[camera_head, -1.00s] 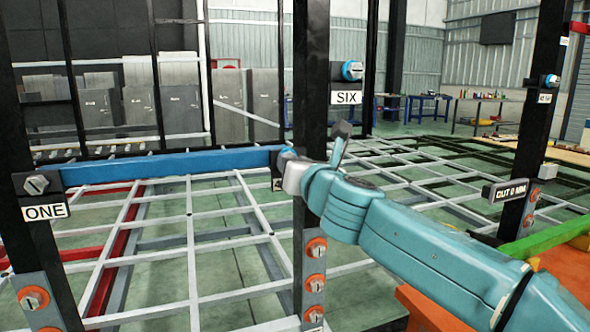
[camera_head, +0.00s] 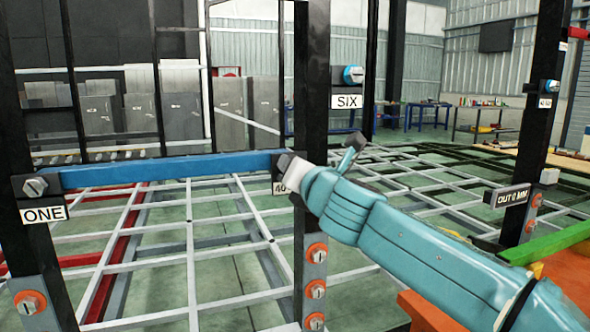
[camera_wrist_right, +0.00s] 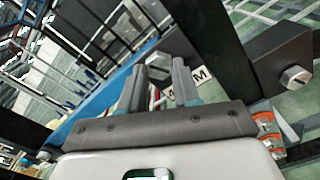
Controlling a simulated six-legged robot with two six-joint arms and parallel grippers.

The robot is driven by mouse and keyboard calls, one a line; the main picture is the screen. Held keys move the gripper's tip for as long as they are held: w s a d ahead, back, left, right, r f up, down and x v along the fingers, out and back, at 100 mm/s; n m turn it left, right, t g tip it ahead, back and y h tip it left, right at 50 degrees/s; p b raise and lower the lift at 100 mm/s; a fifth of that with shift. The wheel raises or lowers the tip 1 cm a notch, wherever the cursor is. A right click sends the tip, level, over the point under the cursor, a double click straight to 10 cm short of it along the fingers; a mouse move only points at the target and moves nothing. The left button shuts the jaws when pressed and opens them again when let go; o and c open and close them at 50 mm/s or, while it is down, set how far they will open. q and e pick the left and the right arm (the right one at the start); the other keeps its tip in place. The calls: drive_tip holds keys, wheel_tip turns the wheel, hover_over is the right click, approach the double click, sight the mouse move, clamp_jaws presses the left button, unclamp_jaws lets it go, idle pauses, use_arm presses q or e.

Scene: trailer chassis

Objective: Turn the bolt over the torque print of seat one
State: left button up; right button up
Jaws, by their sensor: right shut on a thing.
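A blue beam (camera_head: 165,170) runs level between two dark posts. Its left end has a block with a grey slotted bolt (camera_head: 35,187) above the label ONE (camera_head: 43,215). My right gripper (camera_head: 288,165) is at this right block. In the wrist view its two fingers (camera_wrist_right: 160,78) are closed around the grey bolt head (camera_wrist_right: 158,64) over that print. My left gripper is not in view.
A sign (camera_head: 506,196) reads OUT 0 MM. Another block with a bolt (camera_wrist_right: 295,76) stands right of my fingers in the wrist view.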

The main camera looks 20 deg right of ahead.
drive_tip(key=shift+f, duration=0.1)
drive_tip(key=o, duration=0.8)
drive_tip(key=shift+c, duration=0.2)
drive_tip(key=o, duration=0.3)
drive_tip(key=shift+s, duration=0.15)
drive_tip(key=s+b, duration=0.1)
drive_tip(key=s, duration=1.5)
drive_tip(key=shift+d, duration=0.3)
